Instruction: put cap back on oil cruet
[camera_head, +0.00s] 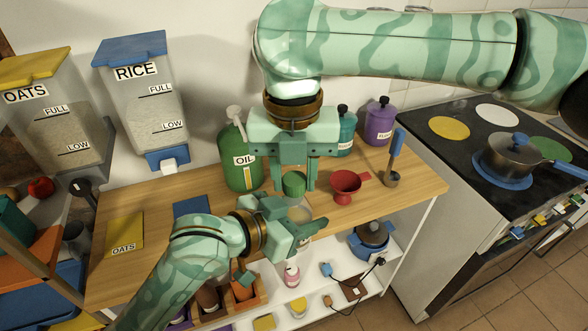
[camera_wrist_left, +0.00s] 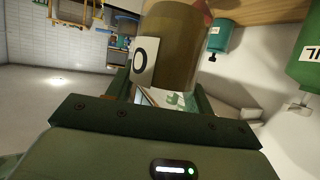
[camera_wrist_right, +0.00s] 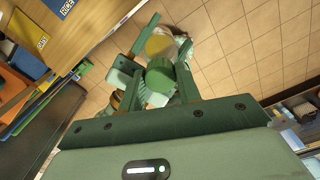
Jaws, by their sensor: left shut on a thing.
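My left gripper (camera_head: 284,222) is shut on the oil cruet (camera_head: 301,213), a see-through yellow-brown vessel held in front of the counter's edge. In the left wrist view the cruet (camera_wrist_left: 172,45) fills the space between the fingers, with part of a label showing an "O". Its mouth is hidden there. The green cap (camera_head: 294,183) is between the fingers of my right gripper (camera_head: 293,182), above the cruet. In the right wrist view the cap (camera_wrist_right: 160,74) hides part of the cruet (camera_wrist_right: 159,45). I cannot tell whether the fingers grip the cap or whether it touches the cruet.
A green OIL bottle (camera_head: 240,157) stands behind, on the wooden counter (camera_head: 415,185). A red funnel (camera_head: 345,187) is right of the grippers. OATS (camera_head: 50,110) and RICE (camera_head: 143,95) dispensers are left; a stove with a pot (camera_head: 512,155) is right. A lower shelf holds several items.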

